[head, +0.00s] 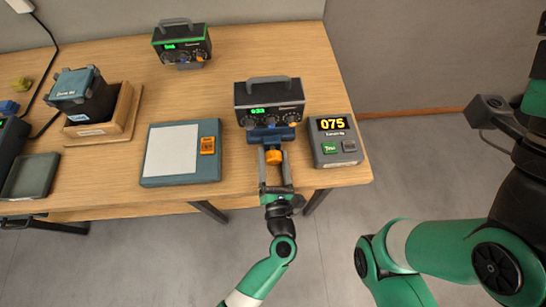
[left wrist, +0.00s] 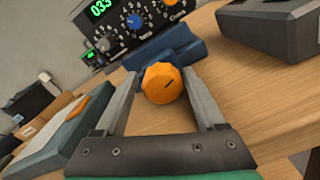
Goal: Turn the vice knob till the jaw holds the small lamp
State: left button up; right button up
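The orange vice knob (head: 273,157) is on the near side of a blue vice (head: 283,133) at the table's front edge. In the left wrist view the knob (left wrist: 162,84) has a dark pointer line, and the blue vice (left wrist: 165,47) is behind it. My left gripper (head: 274,160) is open, with one finger on each side of the knob. In the left wrist view a gap shows between knob and fingers. I cannot make out the small lamp or the jaw's grip. My right gripper (head: 507,118) is at the far right, off the table; its opening is unclear.
A black fader box (head: 269,96) with a green display stands right behind the vice. A grey unit reading 075 (head: 336,140) is to the right. A teal pad with white sheet (head: 181,153) is to the left. Another box (head: 182,44) stands at the back.

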pick_arm(q)
jog(key=shift+f, duration=0.3)
